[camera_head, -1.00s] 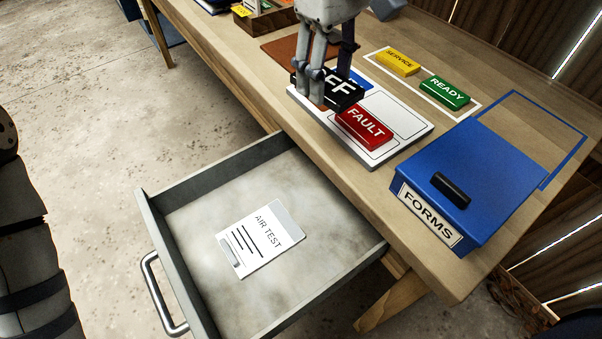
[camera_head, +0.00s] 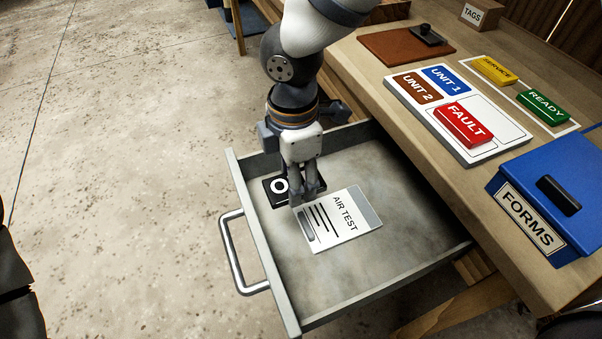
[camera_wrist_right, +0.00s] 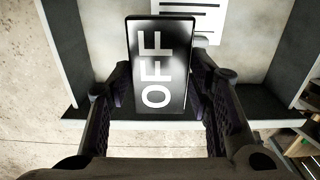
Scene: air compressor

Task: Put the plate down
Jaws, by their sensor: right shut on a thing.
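The plate is a black block marked OFF (camera_wrist_right: 161,66), which shows between the fingers in the right wrist view. My right gripper (camera_head: 308,190) is shut on the OFF plate (camera_head: 279,190) inside the open drawer (camera_head: 400,262), near its left wall. I cannot tell whether the plate touches the drawer floor. The gripper hides part of the plate in the head view. A white AIR TEST card (camera_head: 345,222) lies on the drawer floor, just right of the plate. My left gripper is not in view.
On the bench, a white board (camera_head: 455,147) holds UNIT 1 (camera_head: 446,79), UNIT 2 (camera_head: 417,88) and the red FAULT plate (camera_head: 463,125). Yellow SERVICE (camera_head: 494,70) and green READY (camera_head: 542,107) plates lie beyond. A blue FORMS box (camera_head: 545,190) stands at right. The drawer's right part is clear.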

